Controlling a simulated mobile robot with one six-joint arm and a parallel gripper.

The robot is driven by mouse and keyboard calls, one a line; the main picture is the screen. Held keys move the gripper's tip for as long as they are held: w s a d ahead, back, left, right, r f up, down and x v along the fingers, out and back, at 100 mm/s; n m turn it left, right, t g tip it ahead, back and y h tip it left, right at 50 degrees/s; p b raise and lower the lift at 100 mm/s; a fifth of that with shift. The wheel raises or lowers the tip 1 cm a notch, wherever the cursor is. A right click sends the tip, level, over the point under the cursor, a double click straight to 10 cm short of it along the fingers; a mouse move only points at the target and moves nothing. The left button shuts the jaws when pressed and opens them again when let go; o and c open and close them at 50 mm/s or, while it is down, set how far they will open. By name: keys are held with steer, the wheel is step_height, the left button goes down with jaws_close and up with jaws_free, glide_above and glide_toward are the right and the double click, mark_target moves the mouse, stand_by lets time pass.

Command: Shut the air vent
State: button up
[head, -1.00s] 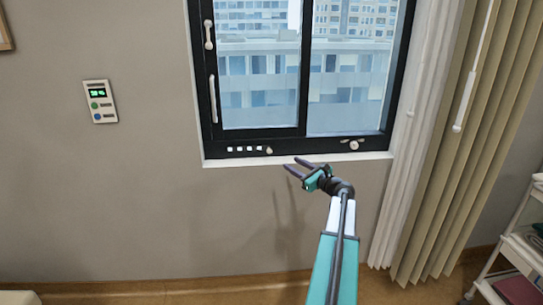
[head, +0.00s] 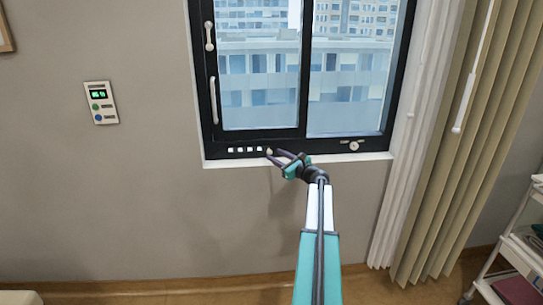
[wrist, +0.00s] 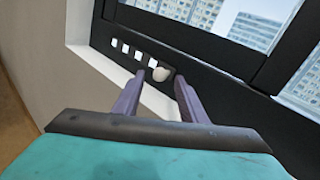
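The air vent (head: 245,150) is a row of several small white openings in the dark lower window frame. A small pale knob (head: 269,151) sits at the right end of the row. In the wrist view the vent openings (wrist: 131,50) show white, and the knob (wrist: 161,74) lies just beyond the gap between my fingertips. My gripper (head: 273,156) is open, its two purple fingers (wrist: 158,92) apart with nothing between them. The fingertips are close to the knob; I cannot tell whether they touch it.
The white window sill (head: 225,162) runs just below the vent. A round latch (head: 353,146) sits farther right on the frame. White handles (head: 213,100) are on the left frame. A wall panel (head: 101,103) is at left, curtains (head: 460,130) and a trolley (head: 520,245) at right.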

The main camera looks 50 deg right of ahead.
mark_target(269, 151)
steer(key=shift+w+d, duration=0.15)
steer(key=shift+w, duration=1.1)
steer(key=shift+c, duration=0.2)
jaws_close()
